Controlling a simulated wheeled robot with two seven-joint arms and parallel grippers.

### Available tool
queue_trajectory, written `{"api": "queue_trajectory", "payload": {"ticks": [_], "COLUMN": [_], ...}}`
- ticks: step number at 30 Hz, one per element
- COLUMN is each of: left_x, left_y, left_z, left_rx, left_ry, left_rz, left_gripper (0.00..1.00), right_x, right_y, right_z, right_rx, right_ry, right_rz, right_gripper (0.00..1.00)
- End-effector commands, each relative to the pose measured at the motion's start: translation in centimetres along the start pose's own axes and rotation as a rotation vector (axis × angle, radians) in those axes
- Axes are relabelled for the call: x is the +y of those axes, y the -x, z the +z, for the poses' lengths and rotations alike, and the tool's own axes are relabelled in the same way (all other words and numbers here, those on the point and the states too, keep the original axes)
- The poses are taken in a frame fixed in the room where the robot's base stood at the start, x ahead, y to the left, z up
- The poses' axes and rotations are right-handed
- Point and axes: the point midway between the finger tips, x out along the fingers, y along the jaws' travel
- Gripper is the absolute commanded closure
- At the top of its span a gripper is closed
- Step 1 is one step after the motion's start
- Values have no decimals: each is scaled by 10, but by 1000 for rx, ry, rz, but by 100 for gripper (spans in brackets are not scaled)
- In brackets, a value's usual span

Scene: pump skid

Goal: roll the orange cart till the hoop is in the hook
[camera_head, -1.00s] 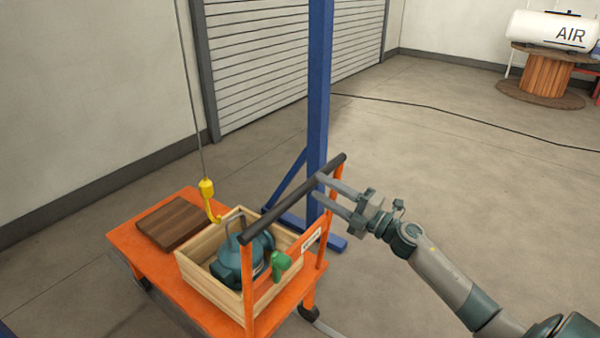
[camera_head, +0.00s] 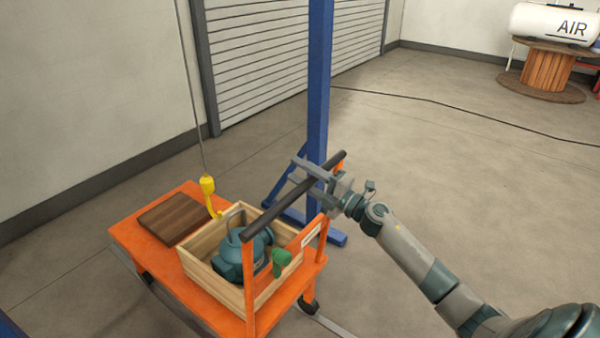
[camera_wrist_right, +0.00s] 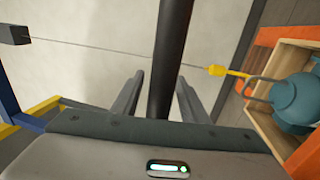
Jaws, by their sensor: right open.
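The orange cart (camera_head: 128,238) stands at the lower left with a black push bar (camera_head: 290,211) raised on orange posts. On it a wooden crate (camera_head: 215,286) holds a teal pump (camera_head: 232,257) with a grey hoop (camera_head: 236,212) on top. A yellow hook (camera_head: 209,195) hangs on a cable at the hoop's left; I cannot tell whether the two touch. My right gripper (camera_head: 296,170) is open, its fingers on either side of the bar near its far end. In the right wrist view the bar (camera_wrist_right: 168,60) runs between the open fingers. My left gripper is not in view.
A blue post (camera_head: 319,90) with a braced foot stands just behind the cart. A brown board (camera_head: 175,218) lies on the cart beside the crate. A rail (camera_head: 325,322) runs along the floor under the cart. Open floor lies to the right.

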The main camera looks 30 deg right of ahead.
Motion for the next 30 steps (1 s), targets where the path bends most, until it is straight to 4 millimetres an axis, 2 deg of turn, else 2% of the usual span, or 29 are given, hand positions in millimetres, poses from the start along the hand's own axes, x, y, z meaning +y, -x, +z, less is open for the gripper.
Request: {"api": "queue_trajectory", "payload": {"ticks": [1,5,6,14,24,30], "left_x": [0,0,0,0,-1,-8], "left_y": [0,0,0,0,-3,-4], "left_z": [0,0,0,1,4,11], "left_rx": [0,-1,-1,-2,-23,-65], "left_ry": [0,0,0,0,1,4], "left_rz": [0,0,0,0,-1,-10], "left_gripper": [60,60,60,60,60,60], "right_x": [0,0,0,-1,-11,-20], "right_y": [0,0,0,-7,-62,-96], "right_z": [0,0,0,0,1,1], "right_rx": [0,0,0,0,-3,-1], "right_ry": [0,0,0,-1,-1,-1], "right_rz": [0,0,0,2,4,3], "right_gripper": [67,98,100,100,100,100]}}
